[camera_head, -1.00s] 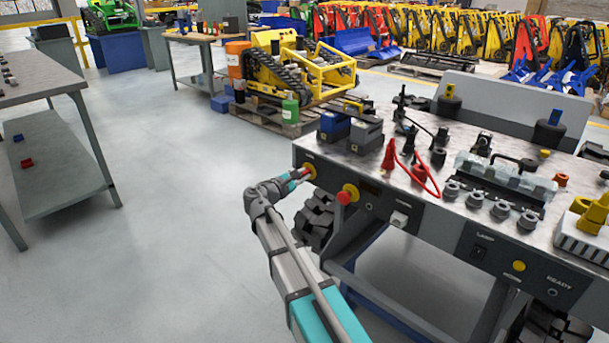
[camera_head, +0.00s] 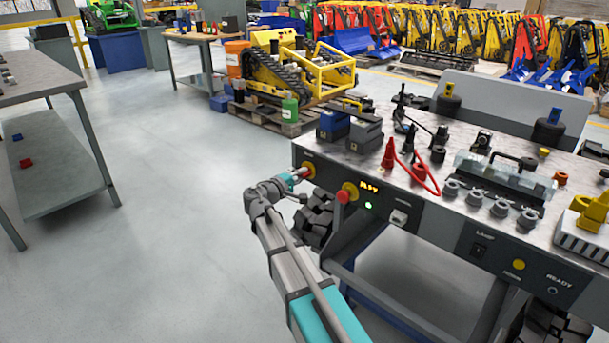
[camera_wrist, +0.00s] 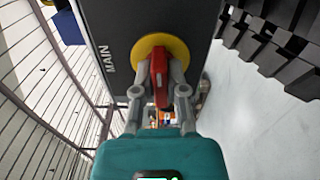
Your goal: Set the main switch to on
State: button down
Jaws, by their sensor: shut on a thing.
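The main switch is a red handle on a yellow round plate (camera_head: 309,170) at the left end of the bench's front panel. In the wrist view, the red handle (camera_wrist: 160,76) stands in front of the yellow plate (camera_wrist: 180,48), beside the label MAIN. The handle runs parallel to the label's line of letters. My gripper (camera_wrist: 159,93) has a finger on each side of the handle and is shut on it. In the head view, my gripper (camera_head: 301,174) is small and reaches the switch from the left. A display (camera_head: 369,187) and a green lamp (camera_head: 368,205) on the panel are lit.
A red button on a yellow plate (camera_head: 347,193) sits right of the switch. A grey plug-like part (camera_head: 399,217) is further right. The bench top (camera_head: 312,151) carries batteries, red leads and fittings. A black track (camera_head: 317,215) lies below the switch. Open floor is at left.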

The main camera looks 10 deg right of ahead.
jog(key=shift+a+m, duration=0.2)
jog(key=shift+m, duration=0.1)
jog(key=c, duration=0.8)
grip_release()
jog(key=shift+o, duration=0.6)
jog(key=shift+d, duration=0.1)
jog(key=shift+s, duration=0.1)
jog(key=v, duration=1.2)
